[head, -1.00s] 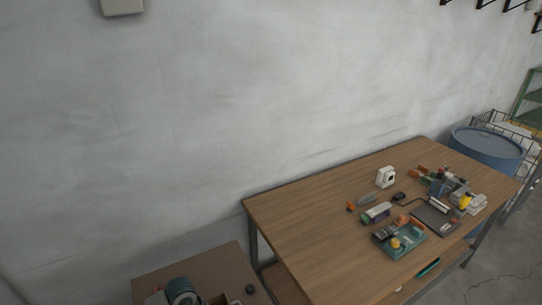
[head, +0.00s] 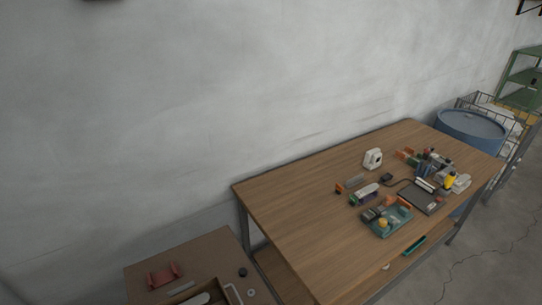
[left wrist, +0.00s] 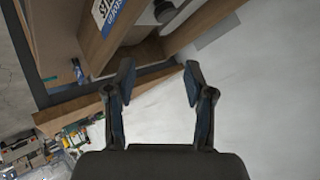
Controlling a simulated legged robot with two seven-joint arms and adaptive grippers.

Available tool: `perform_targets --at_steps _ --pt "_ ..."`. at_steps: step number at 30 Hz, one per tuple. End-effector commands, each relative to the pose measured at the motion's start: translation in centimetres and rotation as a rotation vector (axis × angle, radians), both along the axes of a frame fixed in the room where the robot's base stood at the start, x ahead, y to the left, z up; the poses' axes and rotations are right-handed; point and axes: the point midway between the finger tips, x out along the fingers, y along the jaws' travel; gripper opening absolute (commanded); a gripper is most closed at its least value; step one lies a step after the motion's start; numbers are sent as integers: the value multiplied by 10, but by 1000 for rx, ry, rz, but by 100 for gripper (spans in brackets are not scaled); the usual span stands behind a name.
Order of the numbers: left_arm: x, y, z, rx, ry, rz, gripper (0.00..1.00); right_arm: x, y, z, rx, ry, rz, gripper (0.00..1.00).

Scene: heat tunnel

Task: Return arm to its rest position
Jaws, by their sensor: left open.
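My left gripper (left wrist: 158,85) shows in the left wrist view. Its two dark fingers are spread apart with nothing between them. It hangs clear of the furniture, with pale wall or floor behind its right finger and wooden boards beyond its tips. Neither gripper nor arm shows in the head view. My right gripper is in no view.
A wooden table (head: 290,211) holds a teal tray (head: 379,229), a white device (head: 373,159) and several small items at its right. A lower brown surface (head: 196,252) at bottom left holds a red holder (head: 164,275) and an open box. A blue barrel (head: 471,127) stands behind the table.

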Motion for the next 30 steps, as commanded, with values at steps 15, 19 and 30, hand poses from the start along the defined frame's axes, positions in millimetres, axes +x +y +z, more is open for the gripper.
perform_targets --at_steps 15,19,30 --pt "-130 -13 -125 -318 600 282 54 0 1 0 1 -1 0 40" --pt "-126 -14 -171 -313 617 281 54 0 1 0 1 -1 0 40" --pt "-185 -8 -380 -284 708 282 54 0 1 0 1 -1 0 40"
